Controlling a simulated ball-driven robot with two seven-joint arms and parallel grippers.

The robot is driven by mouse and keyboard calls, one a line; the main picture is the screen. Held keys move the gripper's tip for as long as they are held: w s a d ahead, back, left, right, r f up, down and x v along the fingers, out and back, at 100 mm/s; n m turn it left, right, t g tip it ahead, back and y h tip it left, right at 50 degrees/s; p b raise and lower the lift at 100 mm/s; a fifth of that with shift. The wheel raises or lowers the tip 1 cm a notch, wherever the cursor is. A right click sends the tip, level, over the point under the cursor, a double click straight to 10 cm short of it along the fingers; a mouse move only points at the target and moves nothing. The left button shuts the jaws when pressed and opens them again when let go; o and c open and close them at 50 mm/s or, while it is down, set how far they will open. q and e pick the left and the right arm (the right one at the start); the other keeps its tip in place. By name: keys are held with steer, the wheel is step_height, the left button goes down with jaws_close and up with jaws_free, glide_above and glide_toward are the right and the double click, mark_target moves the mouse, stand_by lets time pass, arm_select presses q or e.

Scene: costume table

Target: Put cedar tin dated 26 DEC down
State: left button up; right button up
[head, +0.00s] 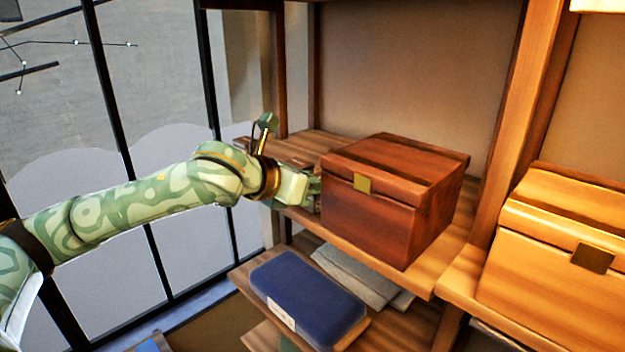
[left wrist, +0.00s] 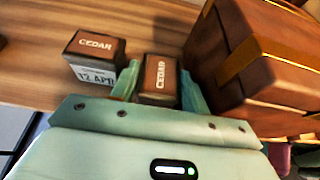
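In the left wrist view, a small dark tin with a brown lid marked CEDAR (left wrist: 160,78) sits between the fingers of my left gripper (left wrist: 160,90). The fingers lie against both its sides; its date is hidden. A similar tin marked CEDAR and 12 APR (left wrist: 95,57) stands on the wooden shelf (left wrist: 35,65), just left of the gripper. I cannot tell whether the held tin touches the shelf. In the head view, my left gripper (head: 314,187) reaches in beside a large wooden chest, which hides much of the fingertip area. My right gripper is not in view.
The reddish wooden chest (head: 390,200) stands close to the right of my left gripper. A lighter chest (head: 560,250) is farther right, past an upright post (head: 520,110). A blue case (head: 305,295) and folded grey cloth (head: 360,275) lie on the shelf below.

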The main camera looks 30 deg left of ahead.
arm_select(q)
steer(key=shift+a+r, duration=0.1)
steer(key=shift+r, duration=0.05)
steer(key=shift+s+a+r, duration=0.15)
steer(key=shift+s, duration=0.2)
steer(key=b+v, duration=0.1)
steer(key=v, duration=1)
steer(key=shift+s, duration=0.2)
